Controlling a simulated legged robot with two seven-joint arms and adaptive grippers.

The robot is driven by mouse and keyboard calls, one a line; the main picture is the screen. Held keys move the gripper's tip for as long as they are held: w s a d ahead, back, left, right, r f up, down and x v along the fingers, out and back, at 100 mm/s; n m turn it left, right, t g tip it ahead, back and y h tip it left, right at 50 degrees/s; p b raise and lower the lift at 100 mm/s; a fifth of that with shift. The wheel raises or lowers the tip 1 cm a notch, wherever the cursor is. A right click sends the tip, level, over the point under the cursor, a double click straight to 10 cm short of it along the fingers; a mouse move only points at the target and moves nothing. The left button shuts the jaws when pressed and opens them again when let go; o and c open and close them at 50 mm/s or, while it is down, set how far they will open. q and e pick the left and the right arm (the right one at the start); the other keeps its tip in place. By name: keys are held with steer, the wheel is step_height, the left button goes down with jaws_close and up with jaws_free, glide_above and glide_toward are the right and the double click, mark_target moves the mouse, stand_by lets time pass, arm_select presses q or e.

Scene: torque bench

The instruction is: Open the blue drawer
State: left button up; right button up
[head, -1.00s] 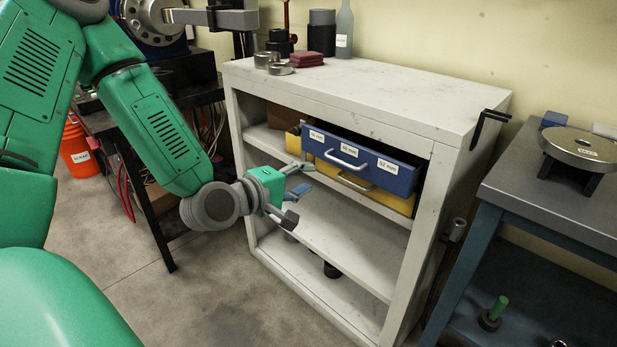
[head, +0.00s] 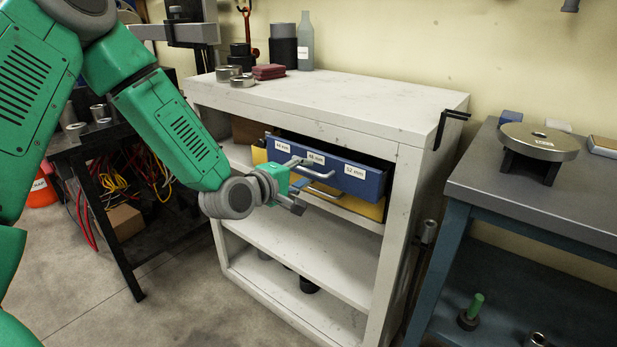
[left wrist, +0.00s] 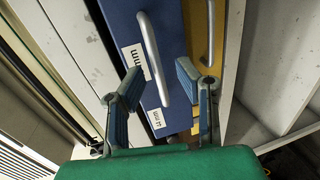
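The blue drawer (head: 345,172) sits in the upper opening of the white cabinet, above a yellow drawer (head: 350,203). Its front carries white size labels and a pale bar handle (head: 318,173). My left gripper (head: 299,187) is in front of the drawer's left part, close to the handle, and hides some of the front. In the left wrist view, the gripper (left wrist: 158,78) is open. The handle (left wrist: 152,50) of the blue drawer (left wrist: 122,30) shows between its fingertips; I cannot tell whether they touch it. My right gripper is out of view.
The white cabinet (head: 390,115) has side posts beside the drawers and open shelves below. Cans, a red block and a bottle stand on its top. A black hook (head: 452,120) sticks out at its right corner. A grey bench (head: 560,200) stands to the right.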

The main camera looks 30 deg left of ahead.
arm_select(q)
steer(key=shift+x, duration=1.05)
jaws_close()
steer(key=shift+s, duration=0.1)
